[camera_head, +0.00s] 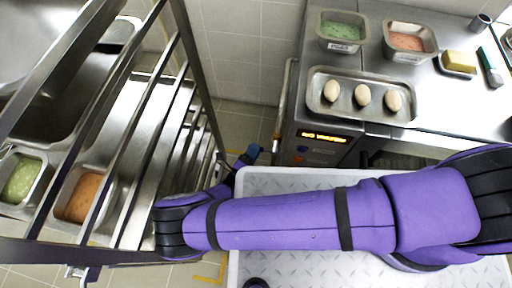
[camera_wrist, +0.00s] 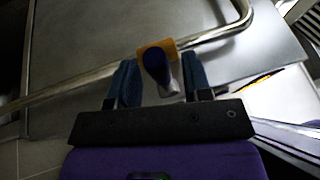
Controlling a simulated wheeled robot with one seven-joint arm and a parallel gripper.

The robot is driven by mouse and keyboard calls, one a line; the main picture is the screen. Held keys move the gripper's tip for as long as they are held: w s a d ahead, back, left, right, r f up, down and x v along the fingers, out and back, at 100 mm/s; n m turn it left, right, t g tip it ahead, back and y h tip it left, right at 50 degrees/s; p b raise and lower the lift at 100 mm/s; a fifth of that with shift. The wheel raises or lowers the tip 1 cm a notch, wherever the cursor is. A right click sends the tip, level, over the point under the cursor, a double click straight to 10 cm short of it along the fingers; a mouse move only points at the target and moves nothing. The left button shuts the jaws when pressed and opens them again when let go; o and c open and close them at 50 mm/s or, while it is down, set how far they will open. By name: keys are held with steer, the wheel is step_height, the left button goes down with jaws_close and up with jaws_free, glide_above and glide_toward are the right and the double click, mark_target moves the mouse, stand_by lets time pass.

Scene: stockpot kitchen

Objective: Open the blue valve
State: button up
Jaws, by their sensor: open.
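The blue valve (camera_wrist: 155,64) shows in the wrist view as a dark blue rounded handle against a small orange-yellow piece, beside a bent metal pipe. My gripper (camera_wrist: 159,77) is open, with one blue-grey finger on each side of the handle. I see no clear contact, and cannot tell how deep the handle sits between the fingers. In the head view my purple arm reaches left across the picture and hides most of the gripper. A small blue part shows just past its end there; I cannot tell whether it is valve or finger.
A metal rack (camera_head: 150,130) with food pans stands at the left. A steel counter (camera_head: 437,88) at the upper right holds a tray with three eggs (camera_head: 362,97) and small pans. Tiled floor shows between rack and counter. The metal pipe (camera_wrist: 80,92) crosses the wrist view.

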steer(key=shift+w+d+r, duration=0.1)
steer(key=shift+w+d, duration=0.25)
steer(key=shift+w, duration=0.25)
jaws_close()
